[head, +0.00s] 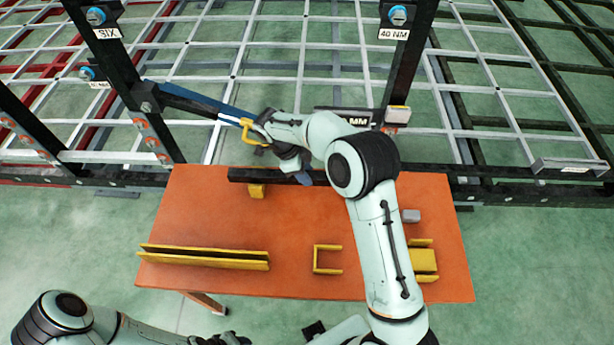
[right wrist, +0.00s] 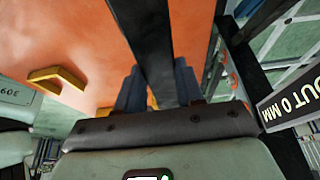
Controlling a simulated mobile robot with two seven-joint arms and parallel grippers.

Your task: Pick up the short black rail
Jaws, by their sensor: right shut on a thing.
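The short black rail (head: 243,174) lies along the far edge of the orange table, partly hidden in the head view by my right arm. My right gripper (head: 303,177) is at its right part, with a blue finger showing. In the right wrist view the black rail (right wrist: 150,40) runs between the two blue fingers of my right gripper (right wrist: 160,86), which is shut on it. I cannot tell whether the rail is lifted off the table. My left arm shows at the bottom left of the head view, but its fingers are not visible.
The orange table (head: 215,215) carries a long yellow channel (head: 205,257), a yellow U-shaped bracket (head: 326,259), a yellow block (head: 256,191), another yellow part (head: 424,260) and a grey block (head: 411,216). The black trailer frame (head: 530,196) stands just beyond the table's far edge.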

